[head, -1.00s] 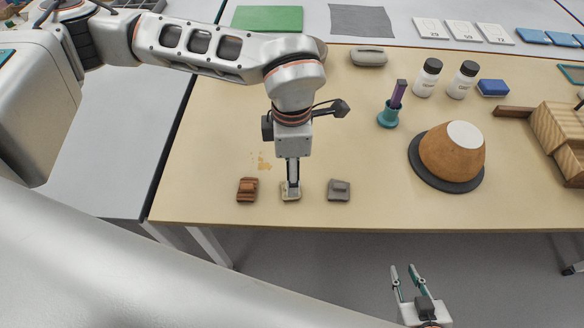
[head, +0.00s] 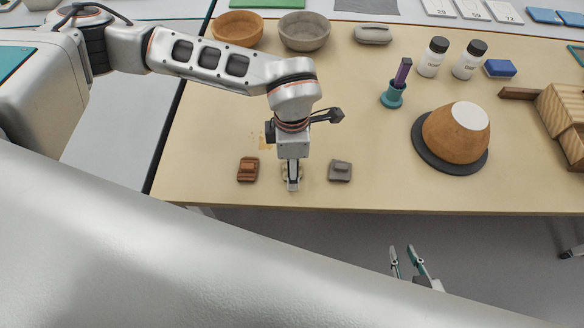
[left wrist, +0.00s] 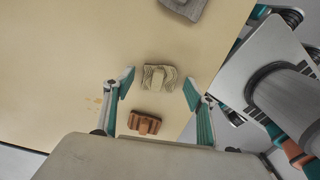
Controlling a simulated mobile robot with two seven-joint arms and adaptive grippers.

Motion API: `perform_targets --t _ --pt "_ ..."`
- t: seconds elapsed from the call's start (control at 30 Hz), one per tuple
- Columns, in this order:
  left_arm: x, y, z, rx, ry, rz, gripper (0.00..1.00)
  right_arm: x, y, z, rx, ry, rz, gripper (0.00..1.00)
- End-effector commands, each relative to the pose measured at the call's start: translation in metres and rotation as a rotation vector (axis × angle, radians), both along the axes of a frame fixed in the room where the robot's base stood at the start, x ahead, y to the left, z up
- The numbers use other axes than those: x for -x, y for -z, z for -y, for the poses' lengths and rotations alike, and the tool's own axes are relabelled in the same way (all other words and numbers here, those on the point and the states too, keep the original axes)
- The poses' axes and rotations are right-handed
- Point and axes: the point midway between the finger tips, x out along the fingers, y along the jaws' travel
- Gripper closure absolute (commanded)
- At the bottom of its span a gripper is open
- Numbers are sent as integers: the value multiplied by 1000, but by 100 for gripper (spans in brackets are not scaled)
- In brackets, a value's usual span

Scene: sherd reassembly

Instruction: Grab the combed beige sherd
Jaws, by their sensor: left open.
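The combed beige sherd (left wrist: 158,78) lies on the table and shows between the fingertips of my left gripper (left wrist: 157,86) in the left wrist view. The fingers are apart, with bare table showing on both sides of the sherd; I cannot tell their exact height. In the head view my left gripper (head: 292,181) points down over this sherd and hides most of it. My right gripper (head: 402,255) is open and empty, in front of the table's near edge.
A reddish-brown sherd (head: 248,169) lies left of the beige one and a grey sherd (head: 340,171) lies right, both close by. An upturned orange-brown bowl (head: 448,140) sits on a dark disc further right. Two bowls (head: 237,28) (head: 305,31) stand at the back.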

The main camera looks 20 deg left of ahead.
Motion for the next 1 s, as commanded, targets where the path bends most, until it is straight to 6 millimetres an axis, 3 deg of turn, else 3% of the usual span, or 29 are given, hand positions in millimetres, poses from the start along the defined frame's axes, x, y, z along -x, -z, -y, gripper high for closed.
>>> perform_targets --t 0.07,0.2,0.23,0.67,0.87,1.0 --pt "0 0 0 0 0 0 44 -1 -1 0 1 0 2 76" --pt "0 0 0 0 0 0 80 -1 -1 0 1 0 2 76" --pt "0 0 0 0 0 0 85 -1 -1 0 1 0 2 76" --pt "-1 -5 0 0 0 1 86 0 1 1 2 1 -3 76" --pt "-1 -28 0 0 0 4 86 0 0 1 1 2 -3 76" --pt "-2 -58 0 1 -1 6 86 0 -3 1 -2 3 0 76"
